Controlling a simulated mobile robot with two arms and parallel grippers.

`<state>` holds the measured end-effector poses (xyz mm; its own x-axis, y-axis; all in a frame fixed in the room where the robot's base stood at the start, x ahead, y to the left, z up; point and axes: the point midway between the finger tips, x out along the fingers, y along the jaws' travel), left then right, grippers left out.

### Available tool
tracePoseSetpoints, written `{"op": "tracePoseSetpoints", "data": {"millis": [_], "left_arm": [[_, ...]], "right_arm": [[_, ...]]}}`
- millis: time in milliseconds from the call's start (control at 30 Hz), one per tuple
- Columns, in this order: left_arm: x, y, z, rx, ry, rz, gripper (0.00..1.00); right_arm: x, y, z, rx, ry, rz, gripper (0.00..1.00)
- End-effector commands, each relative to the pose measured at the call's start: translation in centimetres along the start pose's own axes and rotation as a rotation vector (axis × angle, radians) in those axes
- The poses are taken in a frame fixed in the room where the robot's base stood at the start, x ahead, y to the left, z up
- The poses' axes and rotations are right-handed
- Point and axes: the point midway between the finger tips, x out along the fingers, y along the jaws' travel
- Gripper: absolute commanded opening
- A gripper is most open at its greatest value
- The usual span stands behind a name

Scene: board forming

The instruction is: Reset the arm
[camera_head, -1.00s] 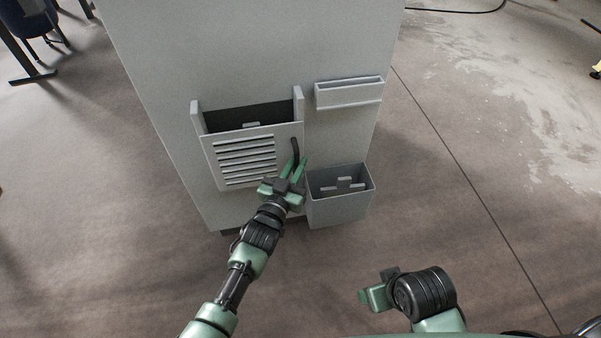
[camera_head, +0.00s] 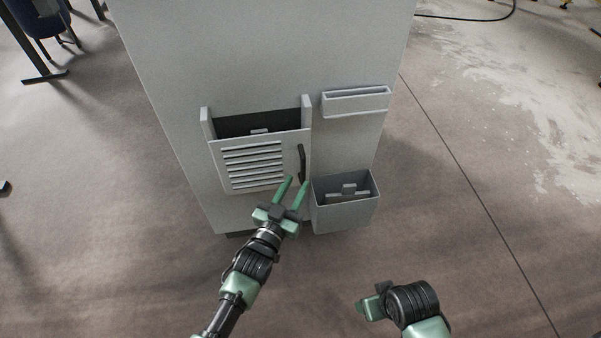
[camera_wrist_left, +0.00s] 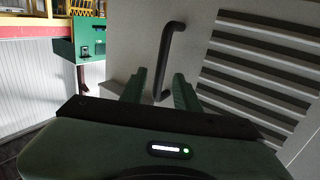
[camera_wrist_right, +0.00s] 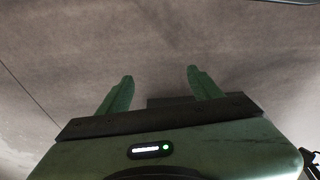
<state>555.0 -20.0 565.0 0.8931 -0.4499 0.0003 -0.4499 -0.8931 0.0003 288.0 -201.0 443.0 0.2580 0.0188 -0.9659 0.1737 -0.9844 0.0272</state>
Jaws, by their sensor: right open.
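My left gripper (camera_head: 297,182) is in front of the louvred door of a grey cabinet. Its two green fingers are apart and empty. In the left wrist view the black bar handle (camera_wrist_left: 168,60) of the door shows just beyond and between the left fingertips (camera_wrist_left: 159,76), which do not close on it. The handle (camera_head: 302,163) stands upright at the door's right side. My right gripper (camera_head: 371,303) is low at the right, away from the cabinet. In the right wrist view its fingers (camera_wrist_right: 160,77) are spread over bare floor with nothing between them.
The grey cabinet (camera_head: 260,50) fills the middle, with its louvred door (camera_head: 217,165) tilted out at the top. An open grey bin (camera_head: 345,215) is right of the handle, below a narrow ledge holder (camera_head: 355,104). The floor (camera_head: 480,240) right of the cabinet is clear.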

Motion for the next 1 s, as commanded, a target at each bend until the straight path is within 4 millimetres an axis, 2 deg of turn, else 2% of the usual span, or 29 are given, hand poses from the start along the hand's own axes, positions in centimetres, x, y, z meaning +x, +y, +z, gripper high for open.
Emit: {"op": "tracePoseSetpoints", "data": {"millis": [67,200,767,867,967,1000], "left_arm": [[-1.1,0.0,0.0,0.001,-0.002,0.0,0.31],[-1.9,0.0,0.0,0.001,-0.001,0.0,0.31],[-2.0,-0.2,0.2,0.0,-0.01,-0.005,0.31],[-3.0,-1.2,1.6,-0.005,-0.083,-0.036,0.31],[-5.6,-3.3,4.6,-0.021,-0.247,-0.099,0.31],[-7.2,-4.3,6.0,-0.028,-0.334,-0.128,0.31]], "right_arm": [[0.6,-0.1,0.2,-0.001,-0.005,-0.001,0.65],[1.3,-0.1,0.4,-0.001,-0.007,-0.001,0.65],[1.4,-0.1,0.4,-0.001,-0.006,-0.001,0.65],[1.4,0.0,0.4,-0.001,-0.006,-0.001,0.65],[1.4,0.0,0.4,-0.001,-0.006,-0.001,0.65],[1.4,0.0,0.4,-0.001,-0.006,-0.001,0.65]]}}
